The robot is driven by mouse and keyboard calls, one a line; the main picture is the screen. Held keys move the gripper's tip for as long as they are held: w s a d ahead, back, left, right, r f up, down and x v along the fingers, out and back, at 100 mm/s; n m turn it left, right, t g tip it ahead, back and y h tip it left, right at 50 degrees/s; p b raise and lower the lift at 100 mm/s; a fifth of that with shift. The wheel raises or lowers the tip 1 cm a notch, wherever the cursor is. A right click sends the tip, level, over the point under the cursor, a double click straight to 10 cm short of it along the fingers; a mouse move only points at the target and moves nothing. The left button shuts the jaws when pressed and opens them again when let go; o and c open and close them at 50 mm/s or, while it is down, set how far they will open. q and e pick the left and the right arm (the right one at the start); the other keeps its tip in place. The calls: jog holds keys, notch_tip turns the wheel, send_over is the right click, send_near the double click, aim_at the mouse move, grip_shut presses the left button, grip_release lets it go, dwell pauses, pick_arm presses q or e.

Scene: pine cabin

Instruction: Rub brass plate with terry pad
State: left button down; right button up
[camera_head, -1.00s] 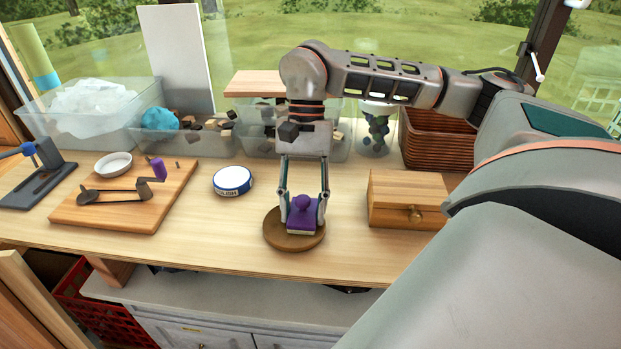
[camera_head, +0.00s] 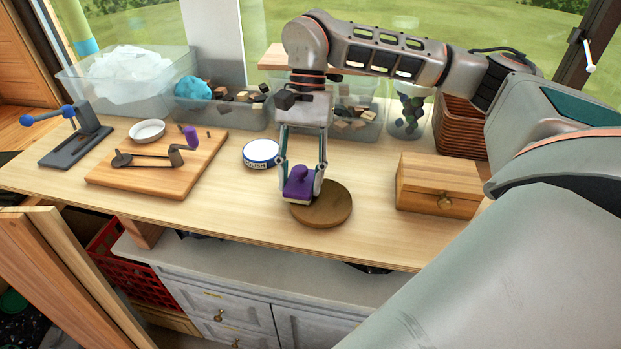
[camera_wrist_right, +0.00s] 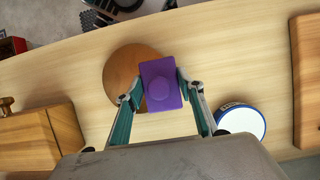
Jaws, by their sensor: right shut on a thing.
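My right gripper (camera_head: 300,192) is shut on a purple pad (camera_head: 299,182) with a round knob on top, the terry pad. In the right wrist view, the fingers hold the pad (camera_wrist_right: 160,86) by its two sides. A round, dull brown disc (camera_head: 330,208), which I take for the brass plate, lies flat on the table. The pad is over the disc's left part and overhangs its edge; I cannot tell whether they touch. The disc also shows in the right wrist view (camera_wrist_right: 122,72), partly hidden by the pad. My left gripper is not in view.
A polish tin (camera_head: 261,153) stands just left of the pad. A wooden box (camera_head: 438,185) stands right of the disc. A board with a crank (camera_head: 150,172) and a blue-handled clamp (camera_head: 75,140) are at left. Clear bins (camera_head: 230,115) line the back.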

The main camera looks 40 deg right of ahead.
jog(key=shift+w+a, duration=0.1)
jog(key=shift+w, duration=0.05)
jog(key=shift+r, duration=3.05)
jog(key=shift+r, duration=0.1)
jog(key=shift+r, duration=1.4)
